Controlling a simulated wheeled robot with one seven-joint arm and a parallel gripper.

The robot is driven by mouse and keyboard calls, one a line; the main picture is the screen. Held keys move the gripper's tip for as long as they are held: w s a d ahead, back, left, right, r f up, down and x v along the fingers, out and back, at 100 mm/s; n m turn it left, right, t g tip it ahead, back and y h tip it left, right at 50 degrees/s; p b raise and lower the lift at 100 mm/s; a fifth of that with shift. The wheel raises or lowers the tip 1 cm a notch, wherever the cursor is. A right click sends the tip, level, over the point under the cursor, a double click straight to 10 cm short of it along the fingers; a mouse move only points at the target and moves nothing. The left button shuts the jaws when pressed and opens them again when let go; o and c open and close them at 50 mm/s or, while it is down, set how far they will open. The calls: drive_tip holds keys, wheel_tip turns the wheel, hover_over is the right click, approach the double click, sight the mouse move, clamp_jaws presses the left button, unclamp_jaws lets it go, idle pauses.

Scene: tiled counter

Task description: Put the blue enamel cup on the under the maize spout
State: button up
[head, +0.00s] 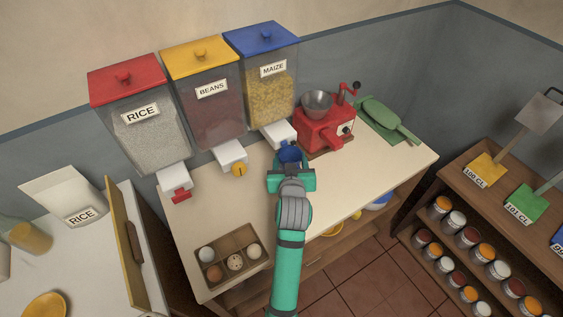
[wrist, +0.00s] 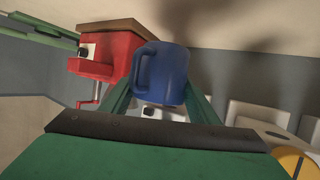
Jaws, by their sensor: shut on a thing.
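The blue enamel cup (wrist: 164,76) is between the two fingers of my gripper (wrist: 158,100) in the wrist view, with its handle turned to the left. In the head view the cup (head: 290,155) shows just beyond my gripper (head: 291,174), largely hidden by it. My gripper is shut on the cup. The maize dispenser (head: 268,95) has a blue lid and a white spout (head: 279,134). The cup appears just in front of and below this spout; I cannot tell whether it touches the counter.
A red grinder (head: 324,131) stands right of the cup. The beans spout (head: 231,154) and rice spout (head: 173,178) are to the left. An egg tray (head: 248,237) sits at the front left of the counter (head: 215,205). A green scoop (head: 382,113) lies at the right.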

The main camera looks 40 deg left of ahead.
sight(282, 156)
drive_tip(key=a, duration=0.1)
drive_tip(key=w+a, duration=0.1)
drive_tip(key=a, duration=0.2)
drive_tip(key=shift+w+a, duration=0.35)
drive_tip(key=shift+w, duration=0.05)
wheel_tip(282, 156, down, 2)
drive_tip(key=shift+d+f, duration=0.1)
wheel_tip(282, 156, down, 4)
drive_tip(key=shift+f, duration=0.1)
drive_tip(key=shift+w+a+f, duration=0.1)
drive_tip(key=shift+a+f, duration=0.1)
drive_tip(key=shift+f, duration=0.1)
drive_tip(key=shift+f, duration=0.2)
drive_tip(key=o, duration=1.1)
drive_tip(key=shift+r, duration=0.15)
